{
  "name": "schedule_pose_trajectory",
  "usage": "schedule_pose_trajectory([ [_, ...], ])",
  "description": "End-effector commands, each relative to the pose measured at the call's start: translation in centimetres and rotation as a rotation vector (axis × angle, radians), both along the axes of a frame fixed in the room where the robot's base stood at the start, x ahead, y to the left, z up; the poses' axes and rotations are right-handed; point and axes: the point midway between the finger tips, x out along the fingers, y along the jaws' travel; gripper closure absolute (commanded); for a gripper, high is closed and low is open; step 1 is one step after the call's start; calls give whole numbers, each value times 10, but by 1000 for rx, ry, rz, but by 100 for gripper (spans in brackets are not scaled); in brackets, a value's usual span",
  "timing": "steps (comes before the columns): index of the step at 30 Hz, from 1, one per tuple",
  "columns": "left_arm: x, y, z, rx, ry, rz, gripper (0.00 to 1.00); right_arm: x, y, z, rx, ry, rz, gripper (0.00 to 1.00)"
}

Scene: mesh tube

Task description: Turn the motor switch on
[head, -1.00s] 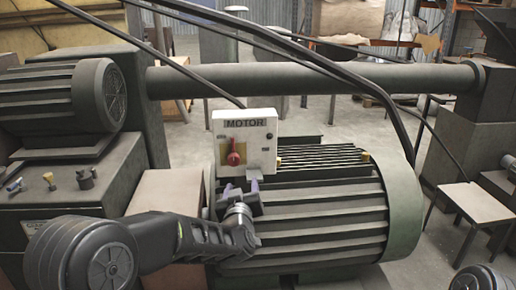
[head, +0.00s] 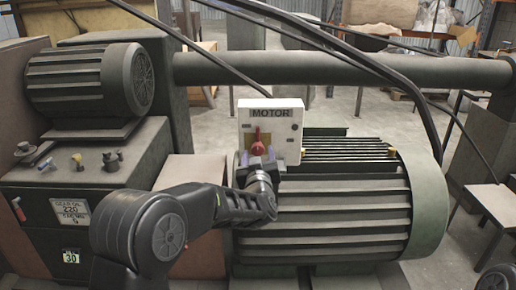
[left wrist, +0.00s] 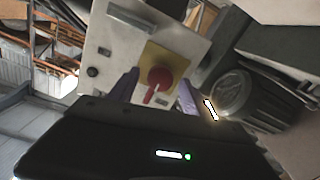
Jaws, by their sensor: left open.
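The motor switch box (head: 288,114) is a white box labelled MOTOR, standing above the large ribbed motor. On its front is a red knob (head: 257,147) on a yellow plate. In the left wrist view the red knob (left wrist: 160,79) sits on its yellow plate (left wrist: 163,62), with its handle pointing down and slightly left. My left gripper (head: 258,160) is just in front of the lower part of the box. In the left wrist view its purple fingers are spread, one on each side of the knob. Whether they touch it cannot be told. My right gripper does not show.
The large ribbed motor (head: 345,210) fills the space below and right of the box. A smaller motor (head: 85,82) and a panel with small knobs (head: 78,160) stand at left. A thick horizontal pipe (head: 340,72) and black cables pass behind and above.

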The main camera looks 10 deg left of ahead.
Motion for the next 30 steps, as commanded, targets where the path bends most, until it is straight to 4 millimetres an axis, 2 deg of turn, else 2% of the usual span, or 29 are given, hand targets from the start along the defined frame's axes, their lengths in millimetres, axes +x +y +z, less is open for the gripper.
schedule_pose_trajectory([
  [3, 18, 5, 1, 2, 1, 1, 43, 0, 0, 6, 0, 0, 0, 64],
  [7, 29, 8, 0, 1, 0, 1, 43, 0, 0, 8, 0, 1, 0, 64],
  [17, 32, 9, 0, 0, 0, 0, 44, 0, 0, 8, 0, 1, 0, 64],
  [30, 32, 8, 0, 0, 0, 0, 80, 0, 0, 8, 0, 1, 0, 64],
])
